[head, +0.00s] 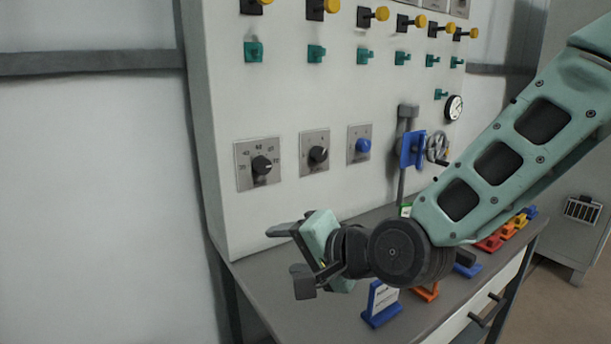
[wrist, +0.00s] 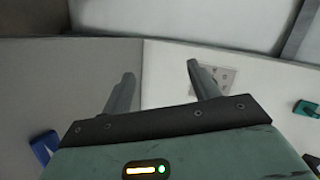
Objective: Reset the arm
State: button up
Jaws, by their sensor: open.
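My gripper (head: 288,258) is at the end of my green arm, above the left part of the grey bench top in the head view. Its two fingers are spread apart with nothing between them. In the wrist view my gripper (wrist: 160,80) also shows open and empty, with the white panel and the bench surface behind it. My arm comes in from the upper right and hides part of the bench.
A white panel (head: 225,100) stands behind the bench (head: 345,320), with yellow and teal hooks, dials, a blue button (head: 363,146) and a gauge (head: 454,108). A blue sign holder (head: 381,304) and orange, red and blue pieces lie on the bench. Left of the panel is a bare wall.

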jog(key=s+d+r+n+g+h+p, duration=0.1)
jog(key=s+d+n+g+h+p, duration=0.2)
jog(key=s+d+n, duration=0.3)
jog(key=s+d+r+n+g+h+p, duration=0.2)
jog(key=s+d+n+g+h, duration=0.3)
jog(key=s+d, duration=0.5)
jog(key=s+n+h+p, duration=0.1)
jog(key=s+n, duration=0.1)
jog(key=s, duration=0.3)
jog(key=shift+s+d+g+p, duration=0.15)
jog(key=shift+s+g+p, duration=0.15)
jog(key=shift+s+p, duration=0.1)
